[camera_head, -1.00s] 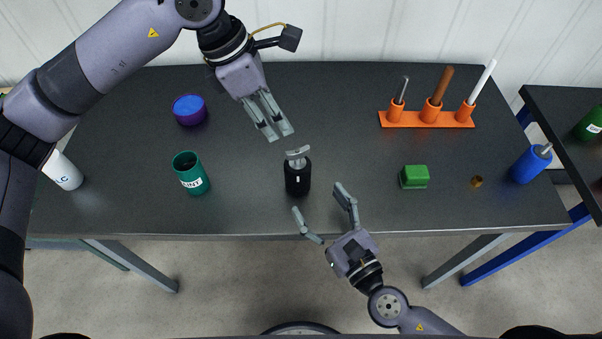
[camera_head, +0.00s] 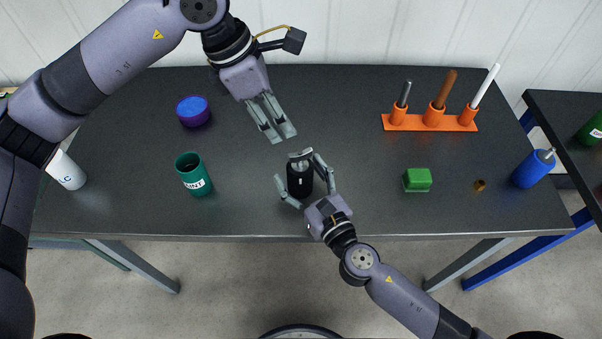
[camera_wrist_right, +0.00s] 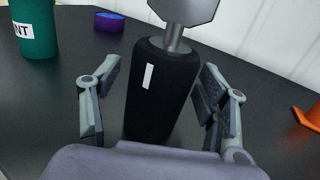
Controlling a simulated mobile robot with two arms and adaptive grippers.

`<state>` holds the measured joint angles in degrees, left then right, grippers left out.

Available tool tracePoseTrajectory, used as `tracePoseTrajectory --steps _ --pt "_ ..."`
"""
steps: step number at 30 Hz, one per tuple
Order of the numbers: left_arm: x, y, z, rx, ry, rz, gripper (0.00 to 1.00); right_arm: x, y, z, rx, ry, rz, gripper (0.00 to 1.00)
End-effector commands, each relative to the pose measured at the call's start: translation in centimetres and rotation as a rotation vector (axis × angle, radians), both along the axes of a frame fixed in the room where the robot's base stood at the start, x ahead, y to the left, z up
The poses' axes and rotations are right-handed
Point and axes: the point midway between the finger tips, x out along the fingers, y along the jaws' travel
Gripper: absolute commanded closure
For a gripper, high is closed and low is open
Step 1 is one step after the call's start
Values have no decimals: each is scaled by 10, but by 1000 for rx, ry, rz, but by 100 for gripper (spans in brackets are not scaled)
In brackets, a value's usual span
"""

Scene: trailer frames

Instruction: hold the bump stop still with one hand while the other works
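The bump stop, which I take to be the black cylinder (camera_head: 299,184) with a metal stem and flat grey head, stands upright near the table's front edge. My right gripper (camera_head: 298,170) is open, with one finger on each side of it. In the right wrist view, the bump stop (camera_wrist_right: 158,95) stands between the fingers, with gaps visible on both sides. The metal head is cut off at the top there. My left gripper (camera_head: 281,138) hangs behind the bump stop, apart from it and empty. Its fingers look close together, seen obliquely.
A green cup (camera_head: 193,174) and a blue-purple round piece (camera_head: 193,111) are to the left. A green block (camera_head: 417,180), a small brown piece (camera_head: 479,185) and a blue cylinder (camera_head: 532,168) are to the right. An orange rack (camera_head: 433,122) holds upright tools. The table (camera_head: 360,150) is clear between.

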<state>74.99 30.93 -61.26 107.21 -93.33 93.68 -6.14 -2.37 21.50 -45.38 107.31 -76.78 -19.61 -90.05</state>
Motion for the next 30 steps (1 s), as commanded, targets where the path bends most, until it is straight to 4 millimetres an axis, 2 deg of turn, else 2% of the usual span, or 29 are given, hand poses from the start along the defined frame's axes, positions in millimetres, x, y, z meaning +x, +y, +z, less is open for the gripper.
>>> tracePoseTrajectory --steps 2,23,30 --pt "0 0 0 0 0 0 67 0 0 0 0 0 0 39" --pt "0 0 0 0 0 0 67 0 0 0 0 0 0 86" --pt "0 0 0 0 0 0 67 0 0 0 0 0 0 86"
